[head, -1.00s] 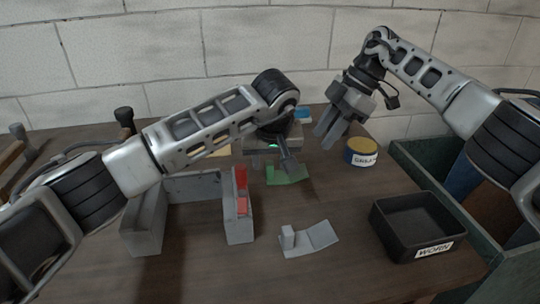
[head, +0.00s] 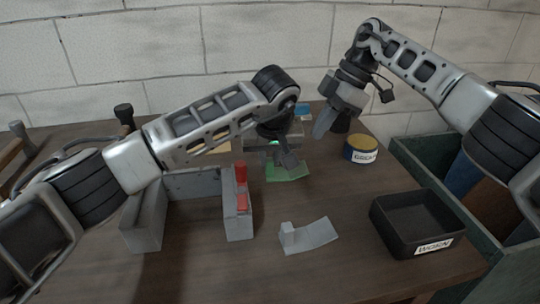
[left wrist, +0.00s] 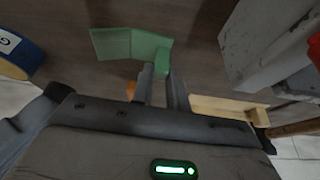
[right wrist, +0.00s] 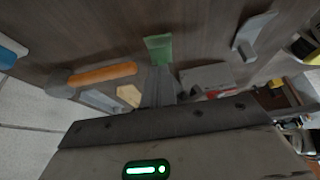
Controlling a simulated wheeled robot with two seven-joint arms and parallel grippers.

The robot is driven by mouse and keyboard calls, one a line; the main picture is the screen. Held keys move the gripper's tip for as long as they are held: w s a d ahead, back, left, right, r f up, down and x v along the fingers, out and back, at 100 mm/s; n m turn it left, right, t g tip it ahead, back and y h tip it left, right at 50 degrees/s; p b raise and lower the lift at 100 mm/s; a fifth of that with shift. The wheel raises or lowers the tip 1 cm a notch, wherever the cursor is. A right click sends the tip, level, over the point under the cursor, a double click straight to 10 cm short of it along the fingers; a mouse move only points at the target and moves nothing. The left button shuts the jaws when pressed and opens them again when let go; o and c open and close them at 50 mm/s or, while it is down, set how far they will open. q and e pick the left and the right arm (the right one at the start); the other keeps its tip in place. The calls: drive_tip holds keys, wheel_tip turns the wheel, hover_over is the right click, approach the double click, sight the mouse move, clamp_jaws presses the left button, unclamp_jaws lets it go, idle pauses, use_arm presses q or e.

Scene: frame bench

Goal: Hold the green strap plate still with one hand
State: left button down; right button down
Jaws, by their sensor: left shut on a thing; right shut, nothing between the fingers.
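The green strap plate (head: 285,175) lies toward the back of the bench, partly hidden by my left gripper. In the left wrist view the plate (left wrist: 130,45) shows a flat part and a raised end block. My left gripper (head: 289,160) is shut on that block; its fingers (left wrist: 163,85) sit on either side of it. My right gripper (head: 322,128) is shut and empty, in the air right of the plate and apart from it. In the right wrist view the plate (right wrist: 158,48) shows beyond the fingertips.
A grey frame (head: 147,225) with red parts (head: 242,185) stands left of centre. A grey strap plate (head: 315,235) lies in front. A green crate (head: 425,152) borders the right edge.

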drive_tip(key=shift+h, duration=0.4)
drive_tip(key=shift+x, duration=3.15)
drive_tip(key=shift+a+f, duration=0.1)
drive_tip(key=shift+f, duration=0.5)
